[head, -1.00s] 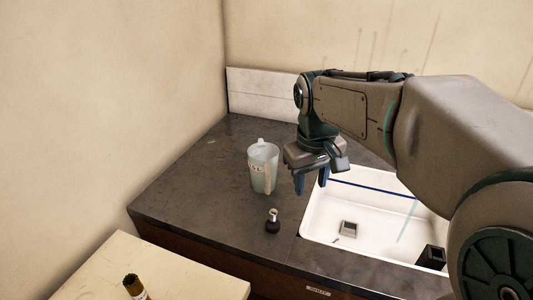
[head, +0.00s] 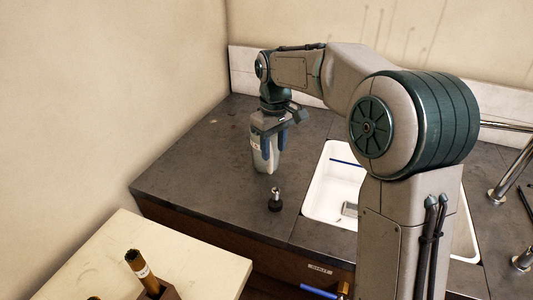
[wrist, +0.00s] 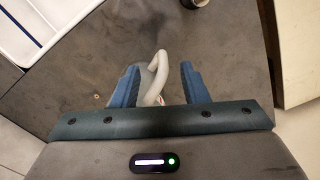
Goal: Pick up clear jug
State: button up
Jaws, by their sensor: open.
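The clear jug (head: 264,163) stands upright on the dark counter, left of the sink. Its upper part is hidden behind my gripper in the head view. In the wrist view the jug's pale handle (wrist: 154,75) rises between the two blue fingers. My gripper (head: 271,153) points down over the jug, with its fingers apart on either side of it. It also shows in the wrist view (wrist: 155,85), open. I cannot tell whether the fingers touch the jug.
A small black-based bottle (head: 275,200) stands just in front of the jug. The white sink (head: 326,190) is to the right. The counter left of the jug is clear.

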aim_at(271, 156)
jog(key=shift+w+a+f, duration=0.1)
jog(key=shift+a+f, duration=0.05)
jog(key=shift+f, duration=1.4)
jog(key=shift+a+f, duration=0.1)
jog(key=shift+f, duration=1.45)
grip_shut()
